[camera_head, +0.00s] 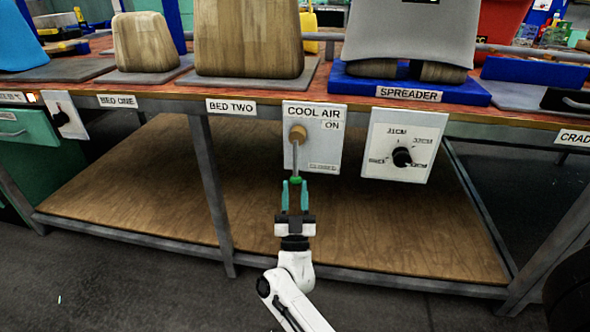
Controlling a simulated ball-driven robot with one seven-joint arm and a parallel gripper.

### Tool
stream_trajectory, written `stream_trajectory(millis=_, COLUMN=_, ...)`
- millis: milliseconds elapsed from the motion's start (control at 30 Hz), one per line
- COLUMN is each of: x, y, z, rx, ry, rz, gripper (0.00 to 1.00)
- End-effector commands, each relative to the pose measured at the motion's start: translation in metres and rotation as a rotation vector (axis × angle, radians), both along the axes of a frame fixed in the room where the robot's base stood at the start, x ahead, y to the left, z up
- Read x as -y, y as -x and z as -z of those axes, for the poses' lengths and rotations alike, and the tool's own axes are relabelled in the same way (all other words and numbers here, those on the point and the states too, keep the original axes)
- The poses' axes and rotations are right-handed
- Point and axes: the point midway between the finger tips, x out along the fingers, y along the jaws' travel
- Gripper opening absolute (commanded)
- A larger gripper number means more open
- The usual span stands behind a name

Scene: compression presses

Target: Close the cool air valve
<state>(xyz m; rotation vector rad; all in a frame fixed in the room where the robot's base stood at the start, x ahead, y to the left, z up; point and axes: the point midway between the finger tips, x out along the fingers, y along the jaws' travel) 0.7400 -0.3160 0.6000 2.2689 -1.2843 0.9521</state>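The cool air valve is a pale panel (328,155) on the front edge of the bench, marked COOL AIR, with ON at the upper right and small unreadable print at the lower right. A round brass-coloured hub (298,133) sits on it. A thin lever (295,158) hangs almost straight down from the hub to a green tip (296,180). My gripper (295,186) points up at the lever from below. Its two teal fingers are apart, one on each side of the green tip's line. I cannot tell whether they touch it.
A dial panel (402,146) with a black knob is just right of the valve. The bench edge (160,101) runs above, with wooden blocks (248,38) on top. A metal leg (212,195) stands left of my gripper. A wooden lower shelf (390,235) lies behind it.

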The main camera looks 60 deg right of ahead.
Motion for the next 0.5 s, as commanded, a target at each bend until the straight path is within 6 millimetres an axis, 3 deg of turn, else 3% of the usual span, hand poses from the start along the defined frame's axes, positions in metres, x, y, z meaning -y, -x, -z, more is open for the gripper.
stream_trajectory(millis=200, x=-0.019, y=0.011, z=0.022, rx=-0.002, ry=0.0, rz=-0.001, gripper=0.36)
stream_trajectory(millis=500, x=-0.025, y=0.015, z=0.029, rx=0.001, ry=0.0, rz=0.001, gripper=0.36)
